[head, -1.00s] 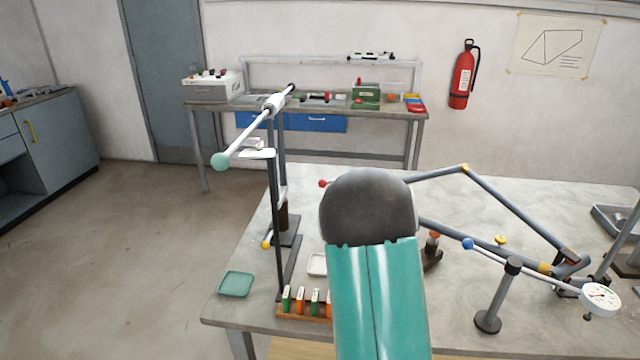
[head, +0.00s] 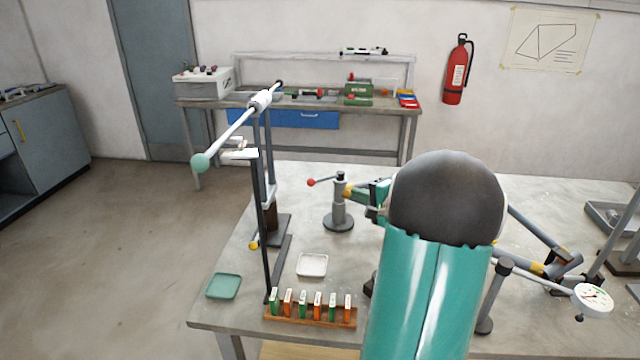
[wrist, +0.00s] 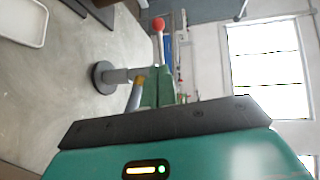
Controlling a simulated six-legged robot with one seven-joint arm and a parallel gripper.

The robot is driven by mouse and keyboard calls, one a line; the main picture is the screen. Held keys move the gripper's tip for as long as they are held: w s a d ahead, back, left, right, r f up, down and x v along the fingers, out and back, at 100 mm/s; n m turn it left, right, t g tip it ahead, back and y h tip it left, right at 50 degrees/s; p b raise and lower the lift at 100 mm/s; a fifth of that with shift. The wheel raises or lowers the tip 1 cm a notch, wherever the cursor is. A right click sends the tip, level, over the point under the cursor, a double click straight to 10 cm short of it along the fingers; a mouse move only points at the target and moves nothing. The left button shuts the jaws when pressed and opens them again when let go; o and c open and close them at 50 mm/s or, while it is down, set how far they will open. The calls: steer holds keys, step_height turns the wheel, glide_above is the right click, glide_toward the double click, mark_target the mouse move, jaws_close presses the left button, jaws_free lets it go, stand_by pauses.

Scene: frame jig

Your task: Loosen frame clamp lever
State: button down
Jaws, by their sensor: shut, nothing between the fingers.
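A short grey clamp post (head: 339,216) stands on the table with a thin lever ending in a red ball (head: 311,182) that points left. The post lies sideways in the wrist view (wrist: 104,76), and the lever's red ball (wrist: 158,24) shows beyond my fingers. A yellow-banded frame tube end (head: 350,192) meets the post. My gripper (head: 376,196) is shut and empty, just right of the post top and apart from the red ball. Its green fingers (wrist: 158,88) also show in the wrist view. My arm hides much of the bike-like frame (head: 540,240).
A tall stand (head: 262,200) with a mint-ended rod rises left of the post. A white tray (head: 312,265), a green tray (head: 222,286) and a wooden rack (head: 310,315) lie in front. A dial gauge (head: 594,299) is at right.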

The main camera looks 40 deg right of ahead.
mark_target(321, 180)
steer(key=x, duration=1.3)
steer(key=shift+w+d+f, duration=0.2)
steer(key=shift+w+d, duration=0.05)
steer(key=shift+w, duration=0.05)
